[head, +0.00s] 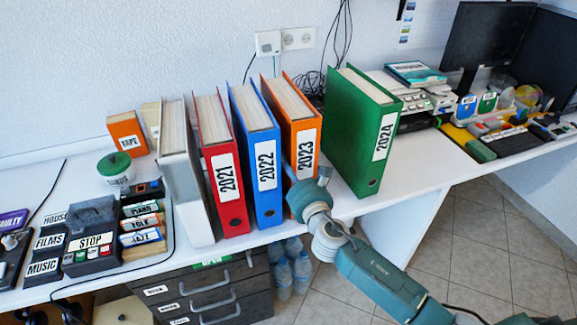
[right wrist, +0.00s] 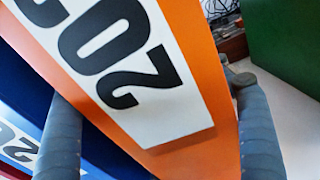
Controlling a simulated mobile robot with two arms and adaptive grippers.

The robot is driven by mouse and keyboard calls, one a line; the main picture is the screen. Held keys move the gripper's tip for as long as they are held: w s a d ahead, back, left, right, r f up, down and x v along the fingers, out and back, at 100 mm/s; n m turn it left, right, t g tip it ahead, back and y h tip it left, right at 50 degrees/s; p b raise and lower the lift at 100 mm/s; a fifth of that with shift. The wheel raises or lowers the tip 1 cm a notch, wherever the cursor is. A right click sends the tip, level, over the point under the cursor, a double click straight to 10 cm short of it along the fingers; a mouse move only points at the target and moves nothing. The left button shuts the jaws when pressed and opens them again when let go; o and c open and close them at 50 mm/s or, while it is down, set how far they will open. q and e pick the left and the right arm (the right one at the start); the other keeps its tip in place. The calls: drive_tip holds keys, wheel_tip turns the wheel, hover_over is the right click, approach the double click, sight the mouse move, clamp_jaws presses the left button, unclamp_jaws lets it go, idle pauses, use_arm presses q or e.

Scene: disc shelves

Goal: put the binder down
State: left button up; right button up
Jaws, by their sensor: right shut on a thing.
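The orange binder labelled 2023 (head: 305,135) stands upright in the row on the white desk, between the blue binder 2022 (head: 257,150) and the green binder 2024 (head: 362,140). My right gripper (head: 298,178) is shut on the lower part of its spine. In the right wrist view the fingers (right wrist: 160,138) lie on either side of the orange spine (right wrist: 188,50), with the white label between them. The binder's bottom edge is hidden by my gripper, so I cannot tell whether it touches the desk. My left gripper is not in view.
A red binder 2021 (head: 220,170) and a white one (head: 183,175) stand left of the blue binder. A gap separates orange from green. Cables (head: 312,88) lie behind. Drawers (head: 215,295) are below; small boxes and devices crowd the desk's left end.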

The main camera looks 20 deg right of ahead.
idle(0.3)
drive_tip(key=shift+f, duration=0.1)
drive_tip(key=o, duration=1.8)
drive_tip(key=shift+f, duration=0.15)
drive_tip(key=shift+s, duration=0.1)
drive_tip(key=shift+r, duration=0.2)
drive_tip(key=s+p, duration=0.1)
drive_tip(key=s, duration=1.1)
drive_tip(key=shift+d, duration=0.2)
drive_tip(key=shift+f, duration=0.1)
